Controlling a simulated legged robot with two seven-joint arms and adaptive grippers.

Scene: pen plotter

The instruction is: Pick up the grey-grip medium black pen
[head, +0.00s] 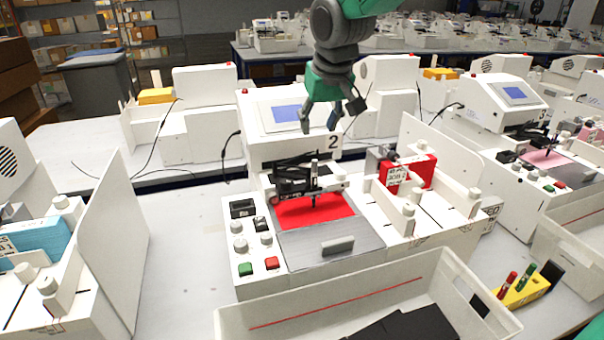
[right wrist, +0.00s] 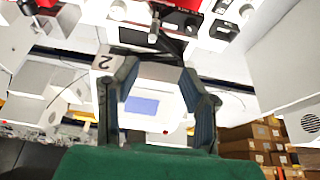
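My right gripper (head: 320,120) hangs down over the back of plotter number 2, near its blue screen (head: 286,113). Its blue-grey fingers also show in the right wrist view (right wrist: 155,85), spread apart with nothing between them. A thin dark upright pen-like piece (head: 314,176) stands at the plotter carriage over the red sheet (head: 312,209); its grip color is too small to tell. A yellow pen holder (head: 525,292) at the lower right holds a red pen (head: 508,284), a green pen (head: 526,276) and a black item (head: 550,274). I cannot make out a grey-grip black pen. My left gripper is not in view.
A white open bin (head: 300,318) stands in front of the plotter. A red pack (head: 418,172) sits in the white rack to its right. Neighboring plotters stand on both sides. A white upright panel (head: 110,230) is at the left. Bare tabletop shows between machines.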

